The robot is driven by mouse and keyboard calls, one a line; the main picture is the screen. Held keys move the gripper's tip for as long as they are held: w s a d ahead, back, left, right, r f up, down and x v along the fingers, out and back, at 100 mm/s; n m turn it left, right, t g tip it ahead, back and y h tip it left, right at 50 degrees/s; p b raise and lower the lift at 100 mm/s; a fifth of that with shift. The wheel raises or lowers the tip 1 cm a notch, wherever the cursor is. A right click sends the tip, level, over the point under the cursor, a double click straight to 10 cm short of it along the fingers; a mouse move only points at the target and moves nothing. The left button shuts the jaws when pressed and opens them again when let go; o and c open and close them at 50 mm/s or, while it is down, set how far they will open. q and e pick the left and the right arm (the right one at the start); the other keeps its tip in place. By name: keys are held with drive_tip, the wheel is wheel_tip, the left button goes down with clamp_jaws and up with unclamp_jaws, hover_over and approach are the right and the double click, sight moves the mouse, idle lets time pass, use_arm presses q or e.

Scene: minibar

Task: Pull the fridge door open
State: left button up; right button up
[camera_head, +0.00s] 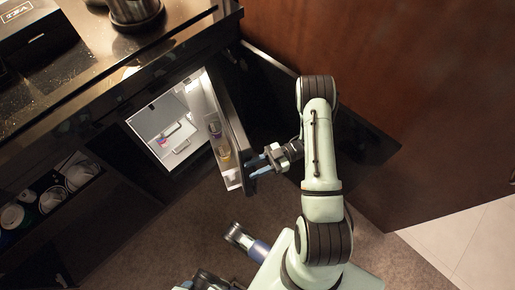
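The fridge (166,130) is set in the dark cabinet, and its lit white inside shows. Its door (235,135) stands partly open, swung out to the right, with bottles (220,150) on its inner shelf. My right gripper (252,167) is at the outer side of the door, near its free edge. Its two bluish fingers are apart and point left at the door; I see nothing between them, and whether they touch the door is hard to tell. Parts of my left arm show at the bottom edge, and its fingers cannot be made out.
A dark counter (95,75) runs above the fridge, with a metal pot (135,12) and a black box (35,28) on it. An open shelf at left holds cups (80,175). A brown wood panel (400,90) stands at right. Carpet (190,225) is clear before the fridge.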

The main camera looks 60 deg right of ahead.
use_arm(q)
drive_tip(key=s+d+r+g+p, duration=0.1)
drive_tip(key=s+d+r+p, duration=0.1)
drive_tip(key=s+r, duration=0.1)
drive_tip(key=shift+s+r+g+h, duration=0.2)
drive_tip(key=shift+s+g+h, duration=0.15)
drive_tip(key=shift+s, duration=0.4)
use_arm(e)
wheel_tip(320, 180, up, 9)
drive_tip(key=shift+c, duration=0.3)
